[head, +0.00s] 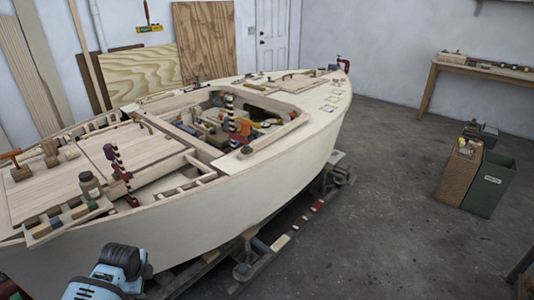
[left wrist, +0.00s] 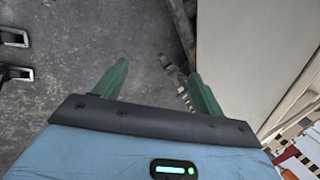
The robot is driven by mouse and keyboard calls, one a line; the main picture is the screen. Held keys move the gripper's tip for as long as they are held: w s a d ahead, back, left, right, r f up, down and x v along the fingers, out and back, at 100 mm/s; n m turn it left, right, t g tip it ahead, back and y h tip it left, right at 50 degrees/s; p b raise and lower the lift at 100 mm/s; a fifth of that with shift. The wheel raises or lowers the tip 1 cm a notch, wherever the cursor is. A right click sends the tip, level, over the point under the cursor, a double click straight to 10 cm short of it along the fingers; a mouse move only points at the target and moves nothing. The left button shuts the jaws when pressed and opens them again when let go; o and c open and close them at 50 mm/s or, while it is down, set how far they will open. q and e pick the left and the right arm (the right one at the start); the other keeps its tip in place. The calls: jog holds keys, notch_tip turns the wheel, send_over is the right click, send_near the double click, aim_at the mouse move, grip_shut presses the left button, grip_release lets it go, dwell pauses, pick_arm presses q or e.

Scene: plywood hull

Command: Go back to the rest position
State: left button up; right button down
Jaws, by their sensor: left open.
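My left gripper (left wrist: 160,88) shows in the left wrist view with its two green fingers spread wide apart. In the head view a blue and dark part of my left arm (head: 110,274) is at the bottom left, in front of the near side of the boat hull (head: 250,185); the fingers cannot be made out there. My right gripper is not in view.
The hull's deck carries a jar (head: 91,186), clamps and several small blocks. Rails and supports (head: 245,262) lie beneath it. A brown bin (head: 459,172) and a green bin (head: 489,184) stand at the right, near a wooden bench (head: 470,70). The floor between is clear.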

pick_arm(q)
jog(key=w+r+n+t, duration=1.2)
jog(key=r+n, duration=0.1)
jog(key=r, duration=0.2)
jog(key=s+d+f+g+h, duration=0.1)
jog(key=s+d+f+g, duration=0.1)
jog(key=s+d+f, duration=0.5)
jog(key=s+d+f+g+h, duration=0.1)
jog(key=s+d+f, duration=0.2)
jog(key=s+f, duration=0.8)
jog(key=s+d+f+g, duration=0.1)
jog(key=s+d, duration=0.2)
jog(key=s, duration=0.6)
jog(key=s+d+f+g+h, duration=0.1)
jog(key=s+d, duration=0.2)
jog(key=s, duration=0.6)
jog(key=s+d+g, duration=0.1)
jog(key=s+d, duration=0.1)
jog(key=s, duration=0.7)
jog(key=shift+s+d+f+n+g+h+b, duration=0.25)
jog(key=shift+d+f+n+g+h+b, duration=0.05)
jog(key=shift+d+f+n+g, duration=0.1)
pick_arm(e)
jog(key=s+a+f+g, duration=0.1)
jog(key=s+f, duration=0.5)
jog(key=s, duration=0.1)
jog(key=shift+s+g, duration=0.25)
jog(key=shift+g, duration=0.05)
pick_arm(q)
jog(key=shift+c, duration=0.4)
